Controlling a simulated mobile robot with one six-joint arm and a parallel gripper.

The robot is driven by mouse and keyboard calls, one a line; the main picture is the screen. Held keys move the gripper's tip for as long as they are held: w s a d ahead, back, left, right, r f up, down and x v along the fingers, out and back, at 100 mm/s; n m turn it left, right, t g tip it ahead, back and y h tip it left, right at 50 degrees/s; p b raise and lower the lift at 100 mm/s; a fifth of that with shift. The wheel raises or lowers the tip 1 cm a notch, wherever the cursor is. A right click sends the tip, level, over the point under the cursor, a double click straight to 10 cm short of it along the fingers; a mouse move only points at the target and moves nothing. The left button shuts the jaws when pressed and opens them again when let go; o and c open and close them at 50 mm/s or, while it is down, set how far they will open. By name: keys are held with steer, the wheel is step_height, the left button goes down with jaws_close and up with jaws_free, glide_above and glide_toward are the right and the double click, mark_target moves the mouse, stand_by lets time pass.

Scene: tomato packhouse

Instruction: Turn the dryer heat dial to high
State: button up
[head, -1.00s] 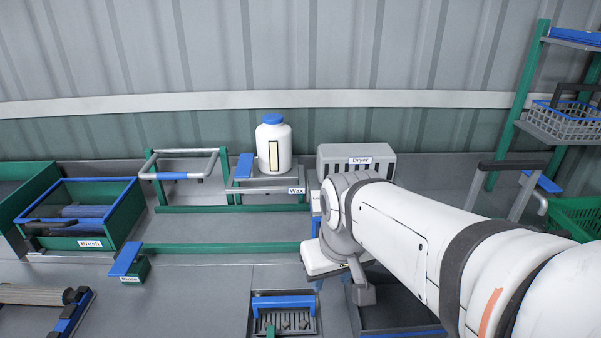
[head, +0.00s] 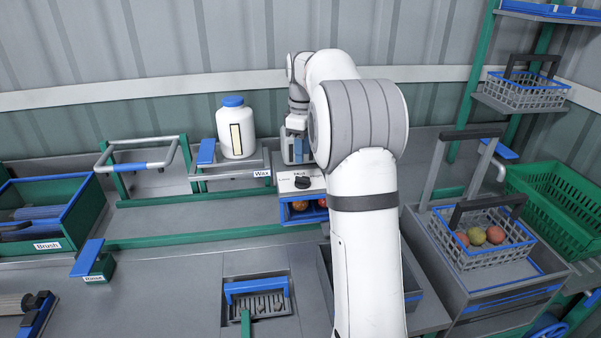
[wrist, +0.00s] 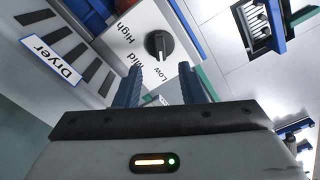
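The dryer's heat dial (wrist: 158,45) is a black round knob with a raised grip bar and a white line, on a white panel (wrist: 185,25) marked High, Mid and Low. In the wrist view its bar lies nearly upright in the picture, one end towards Low; which setting it marks is hard to tell. The dial also shows in the head view (head: 303,183). My gripper (wrist: 161,68) is open and empty, its fingertips just short of the knob and apart from it. In the head view my gripper (head: 297,152) is behind the dial, and my arm hides much of the dryer.
Tomatoes (head: 300,205) show in the opening below the panel. A white wax jar (head: 236,132) stands on the wax stand to the left. A grey basket (head: 483,247) with several fruits and a green crate (head: 565,200) are at the right. A slotted tray (head: 258,299) lies in front.

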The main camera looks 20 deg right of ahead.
mark_target(302, 177)
step_height(302, 177, down, 7)
steer(key=shift+f, duration=0.2)
stand_by(0.3)
jaws_close()
